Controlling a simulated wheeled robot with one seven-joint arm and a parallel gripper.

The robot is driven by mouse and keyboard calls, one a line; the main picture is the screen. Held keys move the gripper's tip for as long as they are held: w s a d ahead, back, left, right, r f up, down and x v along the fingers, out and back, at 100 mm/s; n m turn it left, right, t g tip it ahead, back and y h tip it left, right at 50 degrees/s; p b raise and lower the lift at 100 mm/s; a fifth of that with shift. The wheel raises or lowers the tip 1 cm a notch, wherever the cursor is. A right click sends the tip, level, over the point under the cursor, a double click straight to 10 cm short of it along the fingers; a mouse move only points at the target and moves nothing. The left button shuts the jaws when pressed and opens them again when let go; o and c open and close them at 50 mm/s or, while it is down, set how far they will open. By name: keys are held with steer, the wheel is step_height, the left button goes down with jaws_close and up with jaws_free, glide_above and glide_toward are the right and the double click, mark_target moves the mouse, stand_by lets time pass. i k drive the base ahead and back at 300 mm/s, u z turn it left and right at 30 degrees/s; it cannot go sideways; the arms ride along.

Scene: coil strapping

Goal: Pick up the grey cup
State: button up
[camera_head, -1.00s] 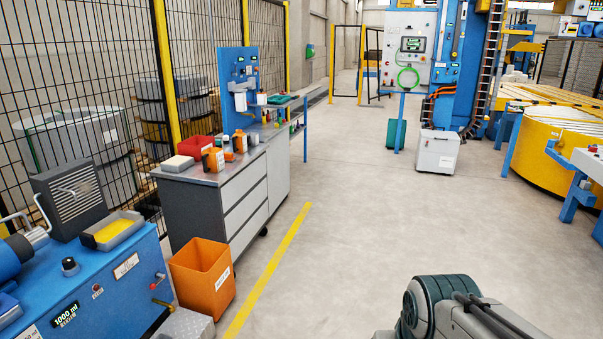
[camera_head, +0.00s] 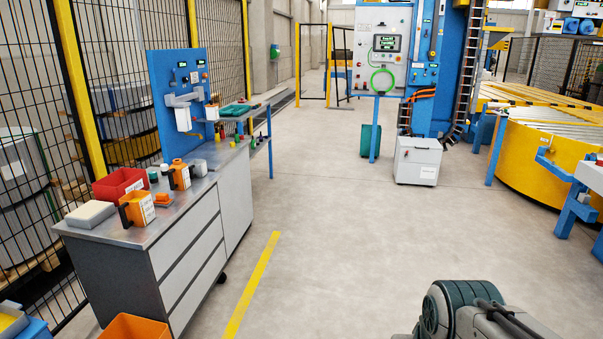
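I cannot make out a grey cup in the head view. The grey workbench (camera_head: 146,232) stands at the left, with small items on its top. Two orange containers with white labels and dark handles stand there: a nearer one (camera_head: 142,208) and a farther one (camera_head: 181,177). A small green-topped item (camera_head: 153,175) and a whitish item (camera_head: 199,167) are beside them, too small to identify. Part of my arm shows at the bottom right. My gripper is out of view.
A red bin (camera_head: 119,184) and a pale grey block (camera_head: 91,214) sit on the bench. An orange bin (camera_head: 135,328) stands on the floor in front. A white chest (camera_head: 418,160) stands ahead. The floor right of the yellow line (camera_head: 252,285) is clear.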

mark_target(197, 168)
steer(key=u, duration=0.05)
steer(key=i, duration=1.6)
steer(key=u, duration=0.4)
steer(key=i, duration=1.7)
steer(key=u, duration=1.1)
steer(key=i, duration=1.5)
steer(key=u, duration=0.5)
